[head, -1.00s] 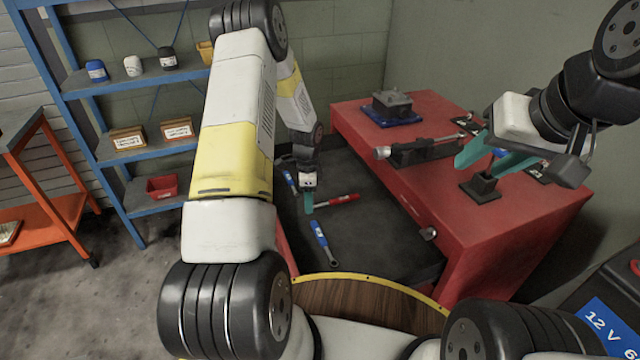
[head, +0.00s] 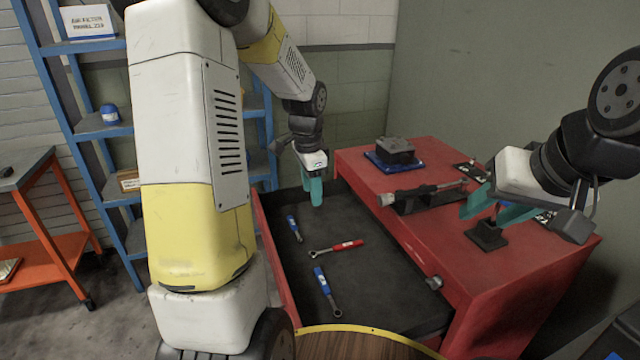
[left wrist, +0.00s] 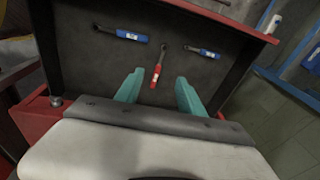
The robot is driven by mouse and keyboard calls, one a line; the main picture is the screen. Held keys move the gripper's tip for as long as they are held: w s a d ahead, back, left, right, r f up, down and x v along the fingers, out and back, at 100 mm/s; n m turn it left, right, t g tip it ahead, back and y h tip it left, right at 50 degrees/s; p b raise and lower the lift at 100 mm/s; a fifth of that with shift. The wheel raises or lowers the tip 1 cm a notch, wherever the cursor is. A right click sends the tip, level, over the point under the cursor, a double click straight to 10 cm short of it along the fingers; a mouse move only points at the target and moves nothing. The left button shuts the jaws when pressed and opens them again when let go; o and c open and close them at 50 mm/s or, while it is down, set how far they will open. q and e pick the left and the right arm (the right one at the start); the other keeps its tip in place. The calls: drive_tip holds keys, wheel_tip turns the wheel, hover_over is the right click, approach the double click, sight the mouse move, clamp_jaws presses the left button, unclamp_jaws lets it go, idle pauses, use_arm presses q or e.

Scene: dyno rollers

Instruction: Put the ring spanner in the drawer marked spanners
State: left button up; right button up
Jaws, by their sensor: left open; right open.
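The open drawer (head: 385,300) has a dark lining and holds three spanners. A red-handled spanner (head: 345,245) lies in the middle, its ring-shaped end to the left. A blue-handled spanner (head: 326,290) lies nearer and another blue-handled one (head: 293,228) lies further back. No drawer label is readable. My left gripper (head: 312,192) is open and empty above the back part of the drawer. In the left wrist view the red spanner (left wrist: 157,72) appears between the spread fingers, apart from them. My right gripper (head: 488,212) is open and empty over the red cabinet top.
The red cabinet (head: 520,245) carries a black clamp-like fixture (head: 425,197), a dark block on a blue base (head: 393,153) and a small black stand (head: 486,236). A blue shelf rack (head: 100,130) and an orange-framed table (head: 40,215) stand at the left.

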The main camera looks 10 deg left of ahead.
use_arm(q)
drive_tip(key=s+d+r+n+t+h, duration=0.1)
drive_tip(key=s+r+n, duration=0.4)
drive_tip(key=s, duration=0.6)
drive_tip(key=s+d+r+n+t+h, duration=0.1)
drive_tip(key=s+d+r+n+t, duration=0.2)
drive_tip(key=s+r, duration=0.7)
drive_tip(key=shift+s+d+n, duration=0.5)
drive_tip(key=shift+s+n, duration=0.15)
drive_tip(key=shift+n, duration=0.45)
